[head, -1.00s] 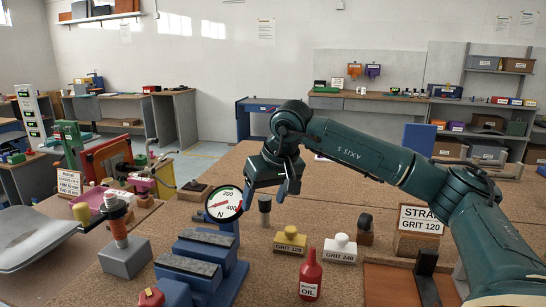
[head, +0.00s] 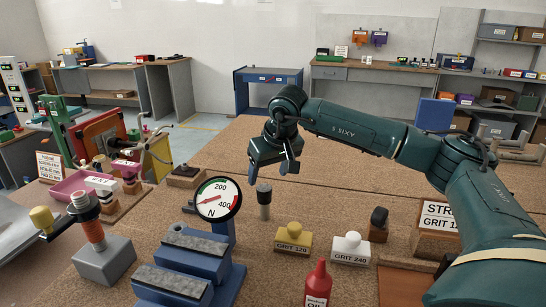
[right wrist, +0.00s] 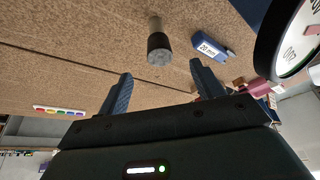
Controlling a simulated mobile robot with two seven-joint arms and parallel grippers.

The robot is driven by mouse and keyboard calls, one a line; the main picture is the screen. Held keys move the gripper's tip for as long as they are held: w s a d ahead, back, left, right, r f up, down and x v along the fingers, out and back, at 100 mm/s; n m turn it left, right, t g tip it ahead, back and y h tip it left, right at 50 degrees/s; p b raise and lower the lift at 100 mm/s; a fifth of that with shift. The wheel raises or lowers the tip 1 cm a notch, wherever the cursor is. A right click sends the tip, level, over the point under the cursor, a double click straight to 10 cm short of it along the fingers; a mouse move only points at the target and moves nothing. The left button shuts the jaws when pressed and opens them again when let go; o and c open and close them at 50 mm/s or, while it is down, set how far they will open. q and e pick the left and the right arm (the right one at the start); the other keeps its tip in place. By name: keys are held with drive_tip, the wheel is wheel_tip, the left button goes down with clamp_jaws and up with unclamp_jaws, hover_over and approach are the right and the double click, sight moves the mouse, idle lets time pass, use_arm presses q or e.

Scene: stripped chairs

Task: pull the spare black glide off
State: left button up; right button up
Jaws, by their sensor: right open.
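A black glide (head: 264,189) sits like a cap on top of a short grey upright stub, just right of a round force gauge. In the right wrist view the black glide (right wrist: 159,47) shows end-on, with the grey stub behind it. My right gripper (head: 274,178) is above it in the head view, fingers spread and pointing down. In the right wrist view the right gripper (right wrist: 160,72) is open and empty; the glide lies beyond the gap between the fingertips, apart from both. My left gripper is not in view.
The round gauge (head: 217,200) on its blue stand is close left of the glide. Yellow (head: 293,238) and white (head: 350,248) grit blocks and a red oil bottle (head: 317,285) stand in front. A blue "20 mm" block (right wrist: 211,47) lies near the stub.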

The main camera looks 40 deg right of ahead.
sight(265, 188)
drive_tip(key=x, duration=0.7)
drive_tip(key=shift+c, duration=0.4)
clamp_jaws()
idle(0.5)
drive_tip(key=shift+r+p, duration=0.6)
drive_tip(key=shift+r, duration=0.05)
idle(0.4)
drive_tip(key=c, duration=0.7)
unclamp_jaws()
clamp_jaws()
